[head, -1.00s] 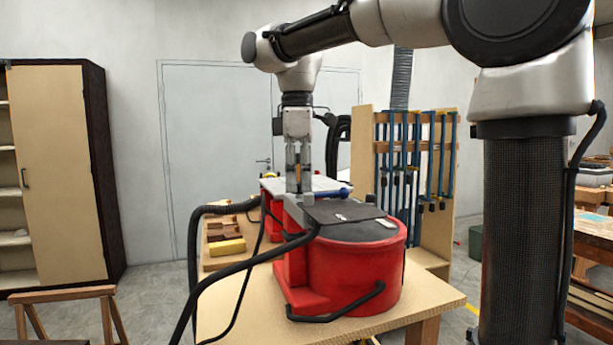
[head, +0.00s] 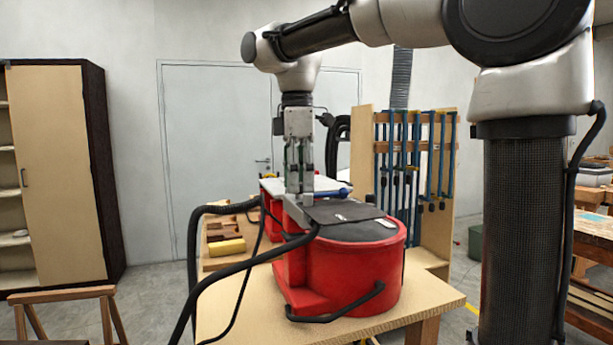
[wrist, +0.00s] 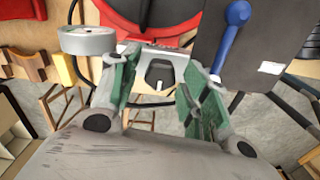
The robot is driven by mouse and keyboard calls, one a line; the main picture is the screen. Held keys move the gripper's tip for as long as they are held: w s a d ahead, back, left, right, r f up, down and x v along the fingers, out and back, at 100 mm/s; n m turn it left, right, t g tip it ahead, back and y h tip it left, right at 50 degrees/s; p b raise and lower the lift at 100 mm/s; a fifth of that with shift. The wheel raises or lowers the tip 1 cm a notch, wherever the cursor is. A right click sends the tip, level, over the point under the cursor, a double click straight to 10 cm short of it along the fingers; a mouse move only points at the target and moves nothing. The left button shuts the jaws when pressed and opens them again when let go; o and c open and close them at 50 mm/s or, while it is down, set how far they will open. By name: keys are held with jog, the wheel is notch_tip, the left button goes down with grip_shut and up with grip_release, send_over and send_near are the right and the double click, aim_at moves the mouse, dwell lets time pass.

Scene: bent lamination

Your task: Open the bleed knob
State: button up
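My gripper (head: 299,198) points down over the near end of the red machine (head: 350,265) on the bench. In the wrist view my gripper (wrist: 162,64) has its two green-padded fingers apart. Between them is a small black knob (wrist: 158,74) on a pale grey block (wrist: 160,60), likely the bleed knob. I see clear space on both sides of the knob, and no contact shows. In the head view the knob is hidden by the fingers and the machine's top.
A blue-handled lever (wrist: 231,32) stands right of the fingers, and a round grey gauge-like part (wrist: 88,41) is at their left. Black hoses (head: 235,268) loop in front of the machine. A dark flat pad (head: 343,211) lies on its lid.

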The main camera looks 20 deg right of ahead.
jog(key=shift+r, duration=0.15)
notch_tip(320, 180, up, 12)
dwell(0.6)
jog(key=s+d+f+m+t, duration=0.1)
jog(key=s+d+f+m, duration=0.4)
jog(key=f, duration=0.4)
jog(key=s+d+f+m+t, duration=0.2)
jog(key=s+d+f+m, duration=0.3)
jog(key=f, duration=0.4)
jog(key=s+d+f+m+t, duration=0.1)
jog(key=s+d+f+m, duration=0.4)
jog(key=s+f, duration=0.4)
jog(key=shift+d+f+m, duration=0.15)
jog(key=shift+f+m, duration=0.3)
jog(key=shift+m, duration=0.25)
